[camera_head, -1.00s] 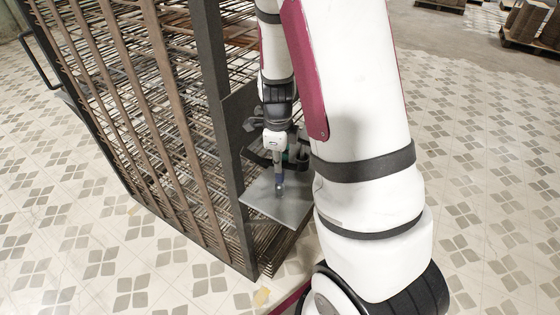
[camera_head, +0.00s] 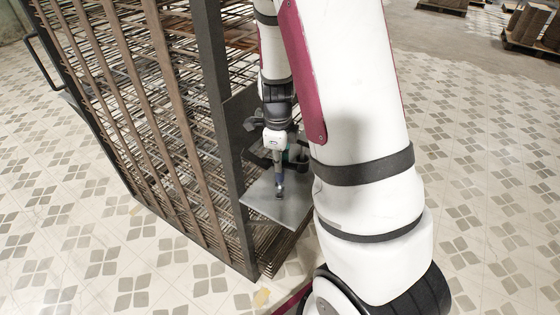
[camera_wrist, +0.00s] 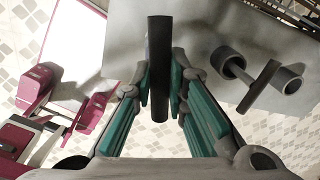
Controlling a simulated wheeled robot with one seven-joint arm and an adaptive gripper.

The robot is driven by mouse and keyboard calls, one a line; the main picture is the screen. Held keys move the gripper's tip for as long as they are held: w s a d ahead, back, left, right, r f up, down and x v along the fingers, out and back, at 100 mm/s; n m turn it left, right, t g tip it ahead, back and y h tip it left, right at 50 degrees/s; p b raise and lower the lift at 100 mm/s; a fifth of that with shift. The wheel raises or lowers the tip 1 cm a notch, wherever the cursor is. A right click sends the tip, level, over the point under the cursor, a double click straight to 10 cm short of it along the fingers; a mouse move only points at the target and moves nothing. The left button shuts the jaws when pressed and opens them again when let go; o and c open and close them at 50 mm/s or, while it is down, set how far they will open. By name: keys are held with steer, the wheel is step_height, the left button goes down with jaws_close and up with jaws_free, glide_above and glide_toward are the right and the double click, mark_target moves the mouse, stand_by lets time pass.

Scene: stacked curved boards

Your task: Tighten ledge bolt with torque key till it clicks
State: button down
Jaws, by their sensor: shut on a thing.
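My gripper (camera_wrist: 160,88) has teal fingers that press on both sides of a long dark bar, which looks like the handle of the torque key (camera_wrist: 159,40). In the head view a slim upright tool part (camera_head: 279,180) stands over the flat grey ledge (camera_head: 262,208), close by my gripper. Its lower end meets or nearly meets the ledge. The bolt itself cannot be made out there. In the wrist view the ledge (camera_wrist: 205,25) lies behind the bar, with grey cylindrical fittings (camera_wrist: 232,64) and a short crossbar to the right.
A tall rack of rusty rods (camera_head: 165,120) with a dark post (camera_head: 218,110) stands directly left of the ledge. Loaded pallets (camera_head: 530,28) are far off at the upper right. The tiled floor (camera_head: 480,170) to the right is clear.

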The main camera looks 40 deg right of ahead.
steer(key=shift+r+p, duration=1.25)
steer(key=shift+r, duration=1.3)
